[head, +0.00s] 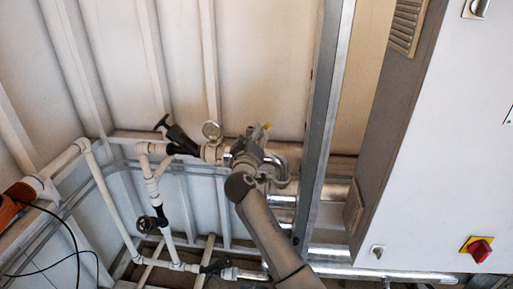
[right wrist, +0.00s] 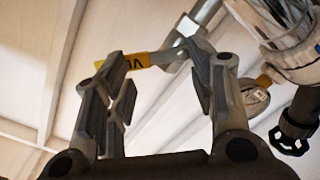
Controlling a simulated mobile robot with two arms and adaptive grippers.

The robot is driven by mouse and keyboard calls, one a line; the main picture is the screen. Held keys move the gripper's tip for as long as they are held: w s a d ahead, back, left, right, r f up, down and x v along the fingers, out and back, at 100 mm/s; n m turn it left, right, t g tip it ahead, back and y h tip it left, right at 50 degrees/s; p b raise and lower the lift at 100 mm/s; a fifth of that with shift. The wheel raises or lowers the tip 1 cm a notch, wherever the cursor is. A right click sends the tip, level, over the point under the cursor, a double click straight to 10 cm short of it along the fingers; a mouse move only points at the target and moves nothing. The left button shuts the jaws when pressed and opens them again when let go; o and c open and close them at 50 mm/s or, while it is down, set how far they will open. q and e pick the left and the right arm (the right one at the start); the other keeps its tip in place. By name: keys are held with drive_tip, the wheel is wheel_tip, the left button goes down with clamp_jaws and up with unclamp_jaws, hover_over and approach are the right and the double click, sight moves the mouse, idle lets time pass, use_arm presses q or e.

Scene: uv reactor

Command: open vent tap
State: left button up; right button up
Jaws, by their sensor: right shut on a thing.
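The vent tap shows in the right wrist view as a yellow handle (right wrist: 137,61) with the letters "VE" visible on it, next to a grey metal part. My right gripper (right wrist: 157,72) has its two fingers on either side of the tap's handle and is shut on it. In the head view my right gripper (head: 256,141) is at the pipe by the back wall, and it hides most of the tap. Only a small yellow bit of the handle (head: 266,126) shows there. My left gripper is in neither view.
A round gauge (head: 211,130) and a black-handled valve (head: 163,122) sit left of my right gripper. A black handwheel (head: 146,224) is lower left. A grey post (head: 325,120) and a white cabinet (head: 440,150) with a red switch (head: 480,250) stand on the right.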

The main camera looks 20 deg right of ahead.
drive_tip(key=r+n, duration=0.2)
drive_tip(key=n+p, duration=0.1)
drive_tip(key=shift+w+d+r, duration=0.2)
drive_tip(key=shift+w+r, duration=0.05)
drive_tip(key=shift+r, duration=0.15)
drive_tip(key=shift+w+a+r+n+p, duration=0.15)
drive_tip(key=shift+n+p, duration=0.1)
drive_tip(key=shift+n, duration=0.45)
drive_tip(key=shift+w+a+f+n+p, duration=0.15)
drive_tip(key=shift+n+p, duration=0.1)
drive_tip(key=shift+n, duration=0.45)
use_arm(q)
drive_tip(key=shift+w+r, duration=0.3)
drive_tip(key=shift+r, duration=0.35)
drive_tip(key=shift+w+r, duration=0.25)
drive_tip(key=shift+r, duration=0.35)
use_arm(e)
drive_tip(key=shift+r, duration=0.1)
drive_tip(key=shift+n, duration=0.3)
drive_tip(key=o, duration=2)
drive_tip(key=shift+w+d+f, duration=0.15)
drive_tip(key=shift+w+f, duration=0.05)
drive_tip(key=shift+f, duration=0.2)
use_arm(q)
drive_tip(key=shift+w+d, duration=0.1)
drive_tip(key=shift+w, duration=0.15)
use_arm(e)
drive_tip(key=shift+o, duration=0.3)
drive_tip(key=shift+s, duration=0.2)
